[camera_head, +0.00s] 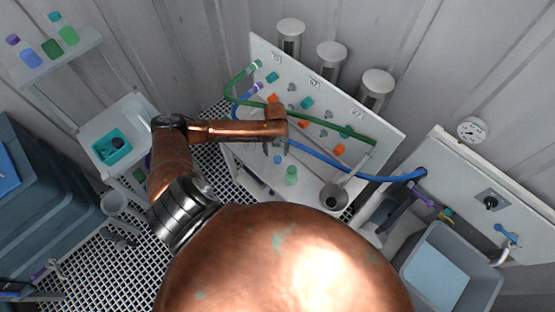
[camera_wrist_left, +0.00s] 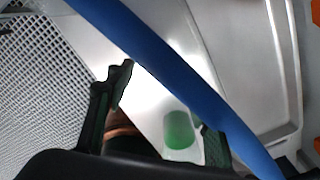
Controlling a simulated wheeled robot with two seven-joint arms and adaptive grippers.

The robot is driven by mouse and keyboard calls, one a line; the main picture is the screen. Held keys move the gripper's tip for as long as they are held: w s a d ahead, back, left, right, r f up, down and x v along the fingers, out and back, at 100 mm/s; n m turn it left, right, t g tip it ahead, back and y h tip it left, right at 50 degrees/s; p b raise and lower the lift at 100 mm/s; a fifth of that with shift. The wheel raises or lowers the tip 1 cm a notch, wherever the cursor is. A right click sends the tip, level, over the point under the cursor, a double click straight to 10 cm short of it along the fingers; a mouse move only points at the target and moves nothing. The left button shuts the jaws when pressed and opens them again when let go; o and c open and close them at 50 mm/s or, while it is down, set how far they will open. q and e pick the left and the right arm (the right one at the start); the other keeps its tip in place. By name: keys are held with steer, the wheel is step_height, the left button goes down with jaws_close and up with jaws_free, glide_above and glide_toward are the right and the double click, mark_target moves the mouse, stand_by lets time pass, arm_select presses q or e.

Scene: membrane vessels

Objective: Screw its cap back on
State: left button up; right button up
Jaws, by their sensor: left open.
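A green bottle (camera_head: 291,175) stands on the pale bench below the valve panel. It also shows in the left wrist view (camera_wrist_left: 180,130), as a translucent green vessel close to one finger. I cannot make out a cap on it. My left gripper (camera_head: 278,150) is open and empty, just above and left of the bottle in the head view. In the left wrist view its dark fingers (camera_wrist_left: 168,108) are apart, with the bottle nearer the right finger. No loose cap can be identified for certain. My right gripper is not in view.
A blue hose (camera_head: 345,173) crosses beside the gripper and cuts across the wrist view (camera_wrist_left: 165,60). A grey funnel (camera_head: 333,197) stands right of the bottle. A teal tray (camera_head: 128,152) sits on a left stand. Capped bottles (camera_head: 64,29) stand on the upper-left shelf.

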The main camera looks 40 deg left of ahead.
mark_target(277, 159)
arm_select(q)
steer(key=f, duration=0.4)
steer(key=shift+d+f, duration=0.2)
steer(key=shift+d, duration=0.2)
steer(key=shift+f, duration=0.4)
steer(key=shift+c, duration=0.3)
steer(key=c, duration=0.8)
